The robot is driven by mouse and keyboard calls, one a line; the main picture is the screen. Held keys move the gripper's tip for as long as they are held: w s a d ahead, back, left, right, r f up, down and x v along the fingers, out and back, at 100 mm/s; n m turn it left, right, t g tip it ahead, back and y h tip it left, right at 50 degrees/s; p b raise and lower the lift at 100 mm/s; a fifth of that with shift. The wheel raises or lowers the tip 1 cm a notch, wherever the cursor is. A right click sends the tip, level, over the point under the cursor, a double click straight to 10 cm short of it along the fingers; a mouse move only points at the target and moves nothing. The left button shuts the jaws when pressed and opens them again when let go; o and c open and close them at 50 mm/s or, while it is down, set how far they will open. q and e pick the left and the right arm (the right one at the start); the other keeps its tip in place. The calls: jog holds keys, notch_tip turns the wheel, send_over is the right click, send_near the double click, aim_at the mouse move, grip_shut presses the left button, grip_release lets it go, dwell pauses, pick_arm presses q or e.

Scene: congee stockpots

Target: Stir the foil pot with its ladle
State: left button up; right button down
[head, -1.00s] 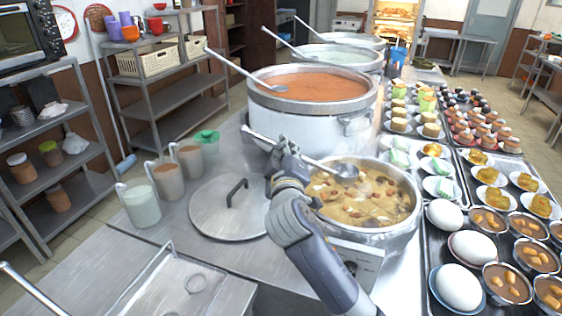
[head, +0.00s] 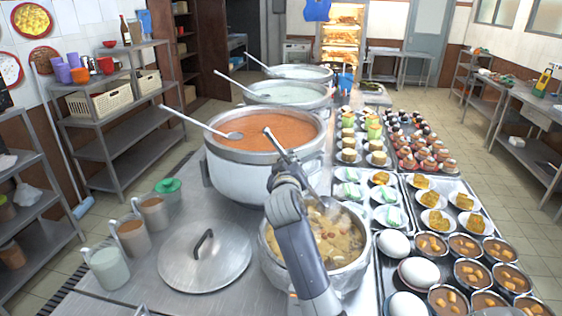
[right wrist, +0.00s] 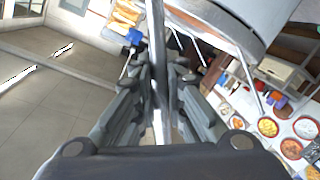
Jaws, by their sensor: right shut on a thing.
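The foil pot (head: 352,277) is a shiny silver pot of pale brown soup with chunks, at the bottom middle of the head view. Its ladle (head: 268,134) is held by the handle in my right gripper (head: 286,168). The ladle's bowl is at the far part of the pot's opening; I cannot tell how deep it sits. In the right wrist view the ladle handle (right wrist: 157,50) runs between the fingers of my right gripper (right wrist: 160,85). My left gripper is out of view.
A large pot of orange soup (head: 215,168) with a ladle stands just behind, with two more pots beyond. A round lid (head: 190,270) lies left on the counter. Cups (head: 110,270) stand farther left. Trays of eggs, bowls and cakes (head: 415,245) crowd the right side.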

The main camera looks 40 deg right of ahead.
notch_tip(320, 180, down, 16)
jog(key=b, duration=1.3)
jog(key=shift+r, duration=0.15)
jog(key=shift+d, duration=0.1)
